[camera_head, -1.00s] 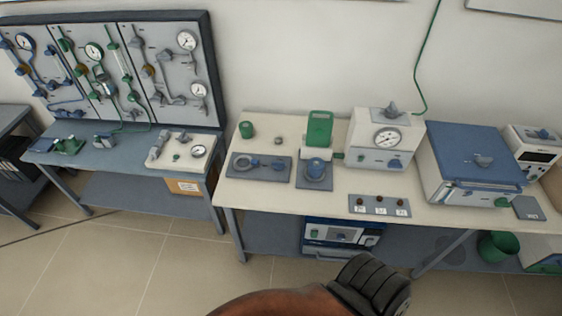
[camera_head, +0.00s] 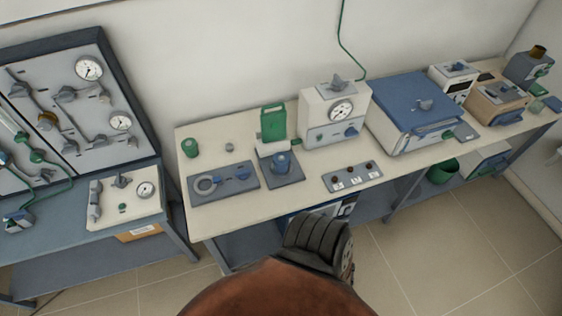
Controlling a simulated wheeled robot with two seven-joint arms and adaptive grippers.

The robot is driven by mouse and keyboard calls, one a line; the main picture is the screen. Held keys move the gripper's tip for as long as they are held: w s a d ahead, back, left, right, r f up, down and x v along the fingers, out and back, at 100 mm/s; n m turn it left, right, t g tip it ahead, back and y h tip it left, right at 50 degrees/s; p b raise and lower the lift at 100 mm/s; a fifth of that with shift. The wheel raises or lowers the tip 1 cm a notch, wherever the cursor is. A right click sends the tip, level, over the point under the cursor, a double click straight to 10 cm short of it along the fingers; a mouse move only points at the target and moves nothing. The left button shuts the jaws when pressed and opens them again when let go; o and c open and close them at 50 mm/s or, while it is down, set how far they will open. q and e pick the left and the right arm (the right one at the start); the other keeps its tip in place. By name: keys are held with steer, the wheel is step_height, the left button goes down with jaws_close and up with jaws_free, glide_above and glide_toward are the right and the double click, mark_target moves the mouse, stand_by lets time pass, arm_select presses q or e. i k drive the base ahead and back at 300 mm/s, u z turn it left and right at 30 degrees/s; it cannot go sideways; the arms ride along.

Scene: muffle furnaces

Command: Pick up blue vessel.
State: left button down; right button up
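A small blue vessel (camera_head: 282,162) stands upright on a dark grey square plate (camera_head: 292,181) on the cream-topped bench. It is in front of a green upright device (camera_head: 273,122). Neither of my grippers shows its fingers in the head view. A brown and black part of my own body covers the bottom middle of the view, in front of the bench's front edge and apart from the vessel in the picture.
Left of the vessel lies a grey plate with a ring (camera_head: 223,191). A switch panel (camera_head: 352,177), a gauge box (camera_head: 324,133) and a blue-topped furnace (camera_head: 397,93) stand to the right. A pressure-gauge board (camera_head: 92,130) is at left.

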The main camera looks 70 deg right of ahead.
mark_target(279, 170)
steer(key=z, duration=0.55)
steer(key=i, duration=0.6)
steer(key=z, duration=0.75)
